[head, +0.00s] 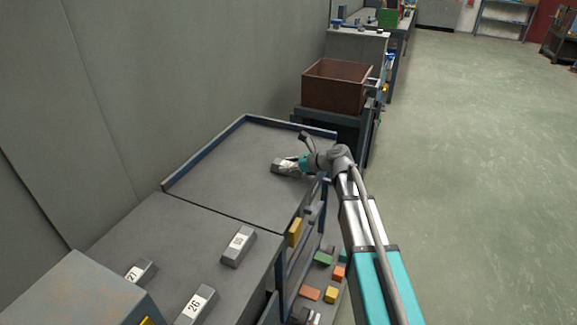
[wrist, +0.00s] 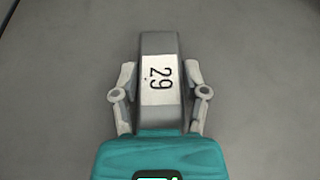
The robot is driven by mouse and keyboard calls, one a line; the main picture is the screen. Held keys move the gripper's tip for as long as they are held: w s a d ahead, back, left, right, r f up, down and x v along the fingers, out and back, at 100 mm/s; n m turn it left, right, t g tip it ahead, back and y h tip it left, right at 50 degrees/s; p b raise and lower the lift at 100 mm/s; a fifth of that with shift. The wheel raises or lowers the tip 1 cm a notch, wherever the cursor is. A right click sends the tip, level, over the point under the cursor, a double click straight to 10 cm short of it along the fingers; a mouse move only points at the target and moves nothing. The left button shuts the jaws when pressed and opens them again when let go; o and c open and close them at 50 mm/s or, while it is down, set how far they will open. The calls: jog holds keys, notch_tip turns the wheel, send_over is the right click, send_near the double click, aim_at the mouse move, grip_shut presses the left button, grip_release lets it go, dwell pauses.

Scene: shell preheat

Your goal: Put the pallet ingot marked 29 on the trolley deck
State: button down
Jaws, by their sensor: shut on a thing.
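The ingot marked 29 (wrist: 161,45) is a grey bar with a white label, and its number reads sideways in the wrist view. My gripper (wrist: 160,80) is shut on it, one finger along each long side. In the head view my gripper (head: 291,165) holds the ingot (head: 281,167) over the grey trolley deck (head: 215,175) with a raised blue rim, towards its right side. The ingot is at or very close to the deck surface; I cannot tell whether it touches. The rest of this deck is bare.
Ingots marked 26 (head: 196,304) and 27 (head: 140,272), and another labelled ingot (head: 238,246), lie on the nearer grey surface (head: 165,240). A brown open box (head: 337,86) stands beyond the deck. Coloured blocks (head: 311,293) lie lower at the right. Open floor (head: 470,180) is further right.

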jog(key=shift+c, duration=0.6)
grip_release()
jog(key=shift+s+d+r, duration=0.2)
jog(key=shift+d+r, duration=0.1)
jog(key=shift+d, duration=0.15)
jog(key=p+v, duration=0.4)
jog(key=v, duration=0.7)
jog(key=shift+p, duration=0.3)
jog(key=shift+s+f, duration=0.1)
